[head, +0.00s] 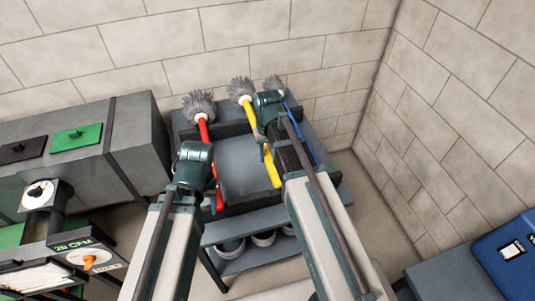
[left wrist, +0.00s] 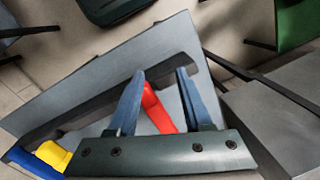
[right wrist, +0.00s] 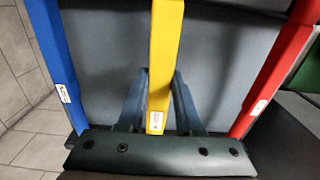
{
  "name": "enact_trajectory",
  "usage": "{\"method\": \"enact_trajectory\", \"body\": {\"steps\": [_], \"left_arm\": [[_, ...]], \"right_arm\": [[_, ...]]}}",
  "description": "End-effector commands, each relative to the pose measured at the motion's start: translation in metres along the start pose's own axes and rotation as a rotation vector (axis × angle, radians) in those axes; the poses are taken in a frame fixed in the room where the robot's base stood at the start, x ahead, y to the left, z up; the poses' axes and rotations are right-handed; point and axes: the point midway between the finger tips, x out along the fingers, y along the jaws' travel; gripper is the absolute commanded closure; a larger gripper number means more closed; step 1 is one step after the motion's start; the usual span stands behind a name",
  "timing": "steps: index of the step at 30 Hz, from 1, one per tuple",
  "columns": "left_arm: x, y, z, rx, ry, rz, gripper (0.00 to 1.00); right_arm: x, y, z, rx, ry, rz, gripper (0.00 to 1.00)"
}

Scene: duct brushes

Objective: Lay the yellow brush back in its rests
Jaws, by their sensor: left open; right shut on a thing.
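The yellow brush (head: 249,111), with a grey bristle head at the back, lies lengthwise over the rack between the red and blue brushes. My right gripper (right wrist: 158,95) is shut on its yellow handle (right wrist: 166,45). In the head view this gripper (head: 266,151) is partly covered by my arm. The dark back rest (head: 235,128) runs under the handles; whether the yellow handle touches its rests cannot be told. My left gripper (left wrist: 158,85) is open and empty over the front of the rack, near the red brush's handle (left wrist: 153,105).
The red brush (head: 204,130) lies on the left of the rack and the blue brush (head: 301,136) on the right, partly hidden by my arm. A grey duct box (head: 135,140) stands left, a wall behind. A lower shelf (head: 240,262) holds round items.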

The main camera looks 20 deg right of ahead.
Motion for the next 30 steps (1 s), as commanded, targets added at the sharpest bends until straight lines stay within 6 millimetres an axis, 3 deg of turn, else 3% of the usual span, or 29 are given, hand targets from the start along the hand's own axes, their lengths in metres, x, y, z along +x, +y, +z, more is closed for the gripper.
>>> {"method": "enact_trajectory", "body": {"steps": [1,12,29,30], "left_arm": [[0.01,0.001,-0.001,0.0,0.0,0.0,0.5],[0.04,0.004,-0.002,0.0,0.0,0.0,0.5],[0.042,0.004,-0.003,0.0,0.0,0.0,0.5],[0.042,0.004,-0.003,0.0,0.0,0.0,0.5]], "right_arm": [[0.01,0.0,0.0,0.0,0.0,0.0,1.0],[0.04,0.0,0.0,0.0,0.0,0.0,1.0],[0.042,0.0,0.0,0.0,0.0,0.0,1.0],[0.042,0.0,0.0,0.0,0.0,0.0,0.64]]}}
